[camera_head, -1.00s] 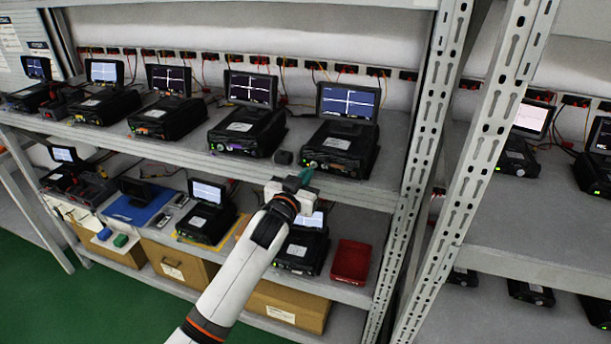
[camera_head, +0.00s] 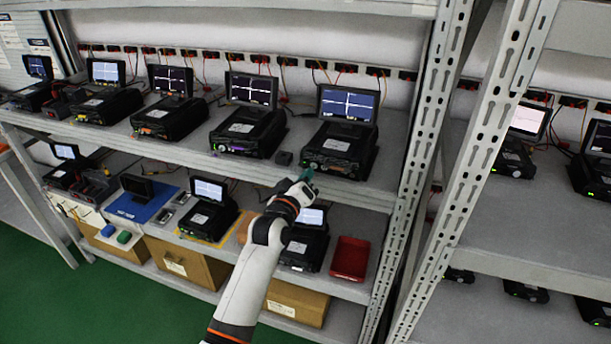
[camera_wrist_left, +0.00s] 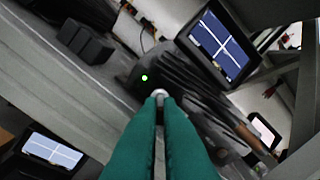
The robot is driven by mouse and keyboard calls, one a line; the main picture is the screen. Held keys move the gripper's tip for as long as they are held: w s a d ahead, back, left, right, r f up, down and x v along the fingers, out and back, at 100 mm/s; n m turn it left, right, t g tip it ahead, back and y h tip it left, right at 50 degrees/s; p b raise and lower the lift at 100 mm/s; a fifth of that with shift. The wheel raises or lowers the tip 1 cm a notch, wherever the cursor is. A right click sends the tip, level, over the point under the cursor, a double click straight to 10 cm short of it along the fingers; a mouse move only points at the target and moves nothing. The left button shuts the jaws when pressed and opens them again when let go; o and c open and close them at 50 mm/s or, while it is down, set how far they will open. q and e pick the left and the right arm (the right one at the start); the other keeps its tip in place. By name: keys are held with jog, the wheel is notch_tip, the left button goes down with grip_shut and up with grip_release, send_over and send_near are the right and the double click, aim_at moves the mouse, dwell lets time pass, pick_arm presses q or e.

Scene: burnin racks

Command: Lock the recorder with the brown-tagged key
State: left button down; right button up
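The recorder (camera_head: 341,148) at the right end of the upper shelf has a lit screen with a white cross trace. It also shows in the wrist view (camera_wrist_left: 185,85), with a green light on its front. A brownish piece (camera_wrist_left: 248,138) shows along that front; I cannot tell whether it is the key's tag. My left gripper (camera_head: 307,175) is just below and left of this recorder's front. In the wrist view its teal fingers (camera_wrist_left: 160,100) are close together. A small pale round part (camera_wrist_left: 160,93) shows at their tips; whether it is gripped is unclear. My right gripper is out of view.
More recorders (camera_head: 247,132) line the upper shelf. Below are a recorder (camera_head: 304,248), a red tray (camera_head: 349,259) and a blue mat (camera_head: 140,207). A perforated upright post (camera_head: 425,140) stands at the right.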

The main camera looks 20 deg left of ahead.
pick_arm(q)
jog(key=shift+n, duration=0.4)
jog(key=c, duration=1.9)
grip_release()
jog(key=shift+s, duration=0.1)
jog(key=s+a+b, duration=0.1)
jog(key=s+b, duration=0.1)
jog(key=s, duration=0.9)
jog(key=shift+s, duration=0.4)
jog(key=shift+f, duration=0.1)
